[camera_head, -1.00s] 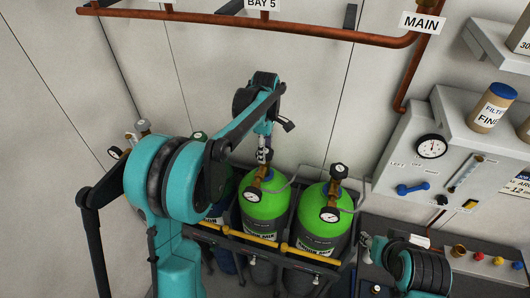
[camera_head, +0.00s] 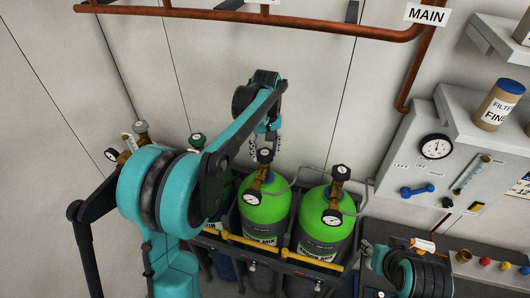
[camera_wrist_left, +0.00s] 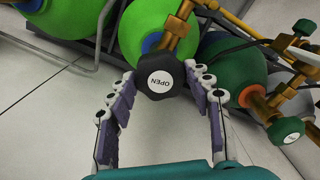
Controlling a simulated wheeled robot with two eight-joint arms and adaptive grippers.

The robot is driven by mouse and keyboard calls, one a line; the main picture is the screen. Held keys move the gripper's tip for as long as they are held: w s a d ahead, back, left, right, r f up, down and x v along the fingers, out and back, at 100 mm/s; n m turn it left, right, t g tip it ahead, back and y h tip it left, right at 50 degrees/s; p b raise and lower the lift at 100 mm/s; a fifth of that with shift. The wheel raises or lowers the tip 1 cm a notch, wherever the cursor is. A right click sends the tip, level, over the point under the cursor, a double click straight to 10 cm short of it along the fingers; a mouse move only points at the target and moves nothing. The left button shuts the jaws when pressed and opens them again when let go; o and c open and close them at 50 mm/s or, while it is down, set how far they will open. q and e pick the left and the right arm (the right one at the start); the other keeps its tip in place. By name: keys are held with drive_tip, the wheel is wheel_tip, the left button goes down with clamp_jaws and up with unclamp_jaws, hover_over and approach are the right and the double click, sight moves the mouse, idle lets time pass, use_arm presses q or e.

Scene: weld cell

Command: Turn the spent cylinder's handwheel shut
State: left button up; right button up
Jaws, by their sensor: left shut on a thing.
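The left of two bright green cylinders (camera_head: 262,215) stands in the rack, with a brass valve, a gauge and a black handwheel (camera_head: 264,156) on top. In the left wrist view the handwheel (camera_wrist_left: 162,78) has a white disc reading OPEN. My left gripper (camera_head: 266,147) is at this handwheel from above. In the wrist view its two jointed fingers (camera_wrist_left: 160,95) lie on either side of the wheel, shut on it. Which cylinder is spent cannot be read from the labels. My right arm (camera_head: 412,272) is at lower right; its fingertips are not clear.
The right green cylinder (camera_head: 326,220) has its own handwheel and gauge. A yellow bar (camera_head: 268,247) crosses in front of both. A darker green cylinder (camera_wrist_left: 230,60) stands close beside in the wrist view. A gauge panel (camera_head: 425,170) is at right, and a copper pipe (camera_head: 250,17) runs above.

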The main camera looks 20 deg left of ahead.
sight(265, 152)
use_arm(q)
drive_tip(key=shift+m, duration=1.1)
drive_tip(key=o, duration=1.2)
drive_tip(key=shift+c, duration=0.2)
wheel_tip(265, 152, up, 12)
drive_tip(key=shift+d, duration=0.1)
